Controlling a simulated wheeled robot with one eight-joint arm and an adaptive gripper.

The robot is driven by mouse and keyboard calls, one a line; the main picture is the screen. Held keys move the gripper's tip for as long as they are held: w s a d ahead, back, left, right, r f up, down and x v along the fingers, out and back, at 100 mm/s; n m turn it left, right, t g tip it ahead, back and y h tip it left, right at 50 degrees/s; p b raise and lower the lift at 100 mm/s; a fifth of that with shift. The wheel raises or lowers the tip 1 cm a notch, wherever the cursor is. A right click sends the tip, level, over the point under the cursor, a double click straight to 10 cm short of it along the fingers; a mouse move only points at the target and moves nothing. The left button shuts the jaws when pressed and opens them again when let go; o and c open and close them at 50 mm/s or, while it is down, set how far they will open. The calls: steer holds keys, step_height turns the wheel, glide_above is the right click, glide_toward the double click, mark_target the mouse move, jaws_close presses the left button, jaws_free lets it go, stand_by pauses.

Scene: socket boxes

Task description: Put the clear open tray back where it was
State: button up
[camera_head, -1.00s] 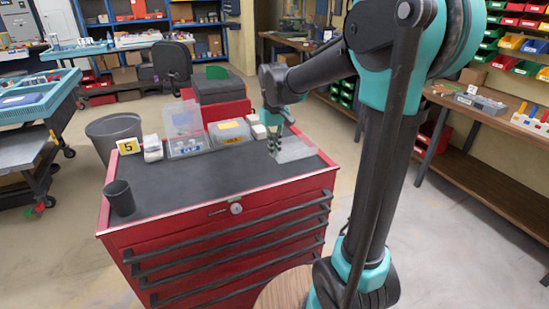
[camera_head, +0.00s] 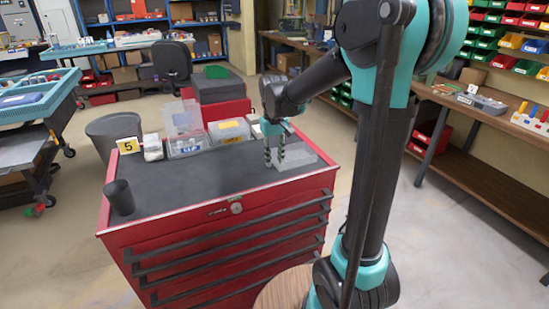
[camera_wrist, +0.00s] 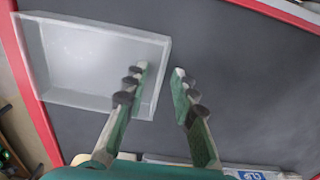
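My gripper (camera_head: 275,156) points down at the tray's left side. In the wrist view my gripper (camera_wrist: 160,70) is open with a gap between its fingers. The left finger overlaps the tray's right wall area and the right finger is over the bare dark top. Contact with the wall cannot be told.
A clear box with blue-labelled contents (camera_head: 186,146) and a box with a yellow label (camera_head: 230,130) stand along the back. A dark cup (camera_head: 119,198) stands front left. The cabinet top's (camera_head: 200,190) middle is clear.

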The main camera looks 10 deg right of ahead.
steer(key=shift+r, duration=0.1)
step_height(320, 180, up, 12)
stand_by(0.5)
steer(key=shift+a, duration=0.1)
